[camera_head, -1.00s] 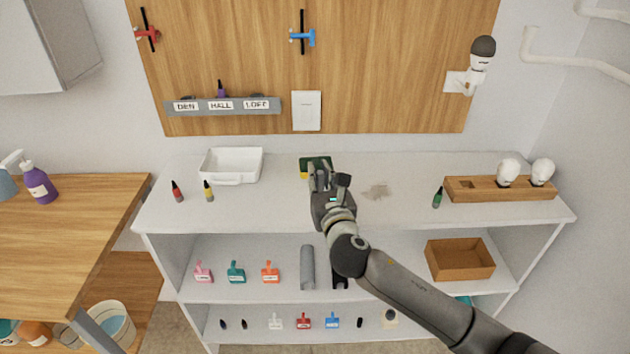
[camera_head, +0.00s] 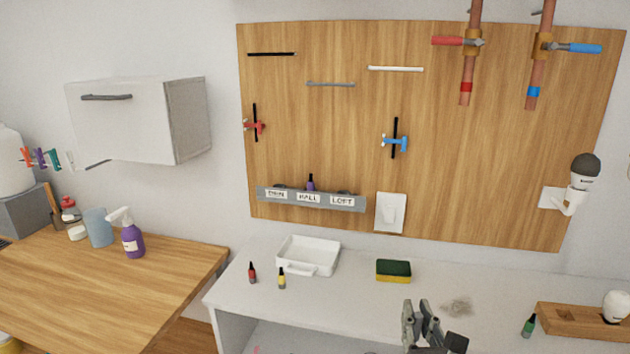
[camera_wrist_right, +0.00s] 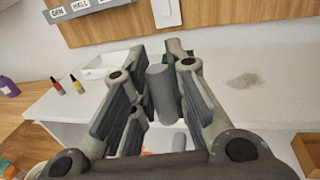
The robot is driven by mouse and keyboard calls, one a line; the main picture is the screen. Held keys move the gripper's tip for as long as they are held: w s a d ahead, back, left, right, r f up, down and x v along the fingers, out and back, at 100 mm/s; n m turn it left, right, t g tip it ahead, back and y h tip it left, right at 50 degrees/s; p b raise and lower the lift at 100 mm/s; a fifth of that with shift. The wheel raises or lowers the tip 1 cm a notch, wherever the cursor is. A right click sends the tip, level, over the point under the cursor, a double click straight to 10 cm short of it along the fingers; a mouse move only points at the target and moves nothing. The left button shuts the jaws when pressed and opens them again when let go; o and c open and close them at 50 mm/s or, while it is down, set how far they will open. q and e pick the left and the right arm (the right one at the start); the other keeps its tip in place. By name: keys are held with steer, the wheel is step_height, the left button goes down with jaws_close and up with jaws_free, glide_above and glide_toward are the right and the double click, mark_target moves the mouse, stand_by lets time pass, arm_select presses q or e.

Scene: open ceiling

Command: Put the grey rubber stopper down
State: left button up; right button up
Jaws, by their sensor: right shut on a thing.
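My right gripper (camera_head: 415,312) is low in the head view, in front of the white counter's sponge. In the right wrist view its fingers (camera_wrist_right: 164,88) are shut on a grey cylinder, which I take as the grey rubber stopper (camera_wrist_right: 162,92). The stopper is upright between the fingers. The head view does not show it clearly. My left gripper is in neither view.
The white counter top (camera_head: 345,295) holds a white tray (camera_head: 308,256), red (camera_head: 252,273) and yellow (camera_head: 282,279) bottles, a green-yellow sponge (camera_head: 393,271), a greyish patch (camera_head: 457,306), a green bottle (camera_head: 529,326) and a wooden block (camera_head: 570,319). Bare counter lies between tray and sponge.

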steer(key=s+f, duration=0.3)
steer(key=s, duration=0.4)
steer(key=s+f+y, duration=0.1)
steer(key=s+f, duration=0.3)
steer(key=s, duration=0.3)
steer(key=shift+s+a+n, duration=0.35)
steer(key=shift+s+n, duration=0.05)
